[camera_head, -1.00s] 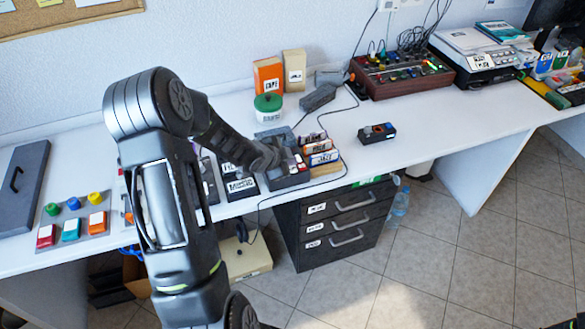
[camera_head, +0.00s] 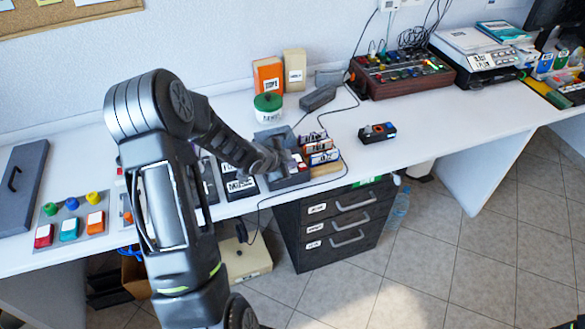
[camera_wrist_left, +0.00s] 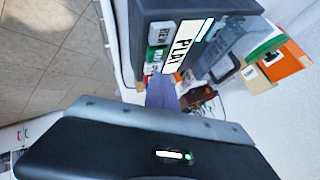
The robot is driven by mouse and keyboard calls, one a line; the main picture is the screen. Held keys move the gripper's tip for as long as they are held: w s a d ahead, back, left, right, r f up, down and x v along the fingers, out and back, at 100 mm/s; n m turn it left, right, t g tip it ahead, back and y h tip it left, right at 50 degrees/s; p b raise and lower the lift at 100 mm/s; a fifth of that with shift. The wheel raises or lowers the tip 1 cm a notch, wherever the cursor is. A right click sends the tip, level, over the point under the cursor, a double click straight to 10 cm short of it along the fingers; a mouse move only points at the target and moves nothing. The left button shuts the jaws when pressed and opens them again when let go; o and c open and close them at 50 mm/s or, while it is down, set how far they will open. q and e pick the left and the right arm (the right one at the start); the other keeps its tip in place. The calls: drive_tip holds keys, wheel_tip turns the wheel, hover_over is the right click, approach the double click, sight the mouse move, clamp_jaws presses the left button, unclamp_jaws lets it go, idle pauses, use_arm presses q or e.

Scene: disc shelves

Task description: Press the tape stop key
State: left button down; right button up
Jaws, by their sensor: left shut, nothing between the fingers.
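The dark grey tape player (camera_head: 291,181) sits near the front edge of the white desk, with small light and red keys (camera_head: 300,162) on its top. In the left wrist view its dark body (camera_wrist_left: 150,22) is close, with a large label reading PLAY (camera_wrist_left: 187,46) and a smaller white-and-green label that looks like REW (camera_wrist_left: 160,33). My left gripper (camera_head: 283,161) is shut and empty, its tips over or against the keys; contact cannot be told. In the wrist view its fingertips (camera_wrist_left: 161,92) point at the labelled side. I cannot make out a stop label. My right gripper is not in view.
A wooden rack of labelled cases (camera_head: 322,157) stands just right of the player. A green-lidded jar (camera_head: 268,107) and two upright boxes (camera_head: 268,75) are behind. A coloured button panel (camera_head: 70,222) lies left.

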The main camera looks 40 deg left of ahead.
use_arm(q)
drive_tip(key=shift+f, duration=0.3)
drive_tip(key=shift+r, duration=0.1)
idle(0.3)
drive_tip(key=shift+r+p, duration=0.55)
drive_tip(key=shift+r, duration=0.2)
drive_tip(key=shift+r, duration=0.1)
wheel_tip(320, 180, up, 5)
drive_tip(key=p, duration=0.4)
drive_tip(key=shift+p, duration=0.35)
idle(0.3)
